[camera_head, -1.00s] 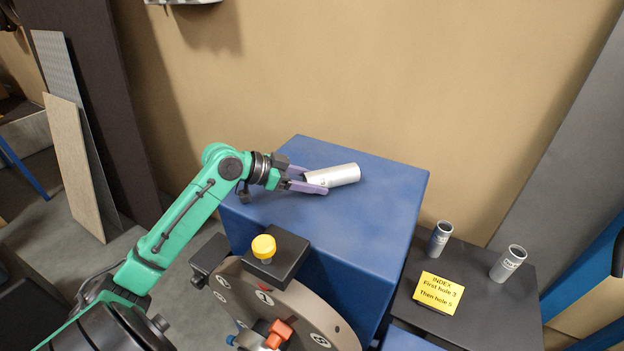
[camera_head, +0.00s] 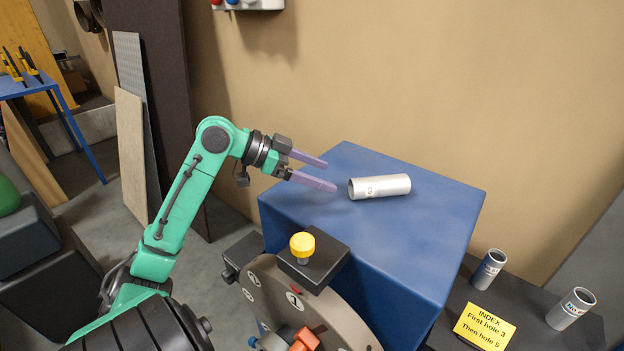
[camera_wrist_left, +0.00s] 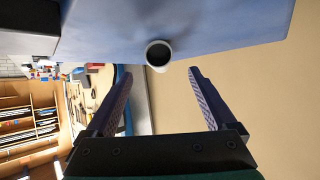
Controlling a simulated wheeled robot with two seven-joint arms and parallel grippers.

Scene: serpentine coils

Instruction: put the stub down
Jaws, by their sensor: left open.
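The stub is a short silvery metal tube (camera_head: 380,187) lying on its side on top of the blue block (camera_head: 420,215). Its open end faces my left gripper (camera_head: 331,175), with a dark marking near that end. My left gripper is open and empty, its two purple fingers just left of the tube and apart from it. In the left wrist view the tube's round open end (camera_wrist_left: 158,55) shows beyond the fingertips of my left gripper (camera_wrist_left: 158,75). My right gripper is not in view.
A grey numbered disc (camera_head: 330,318) with a black block and yellow knob (camera_head: 302,245) stands in front of the blue block. At right, a dark table holds two upright metal tubes (camera_head: 489,269) (camera_head: 571,309) and a yellow index card (camera_head: 484,328). A tan wall is behind.

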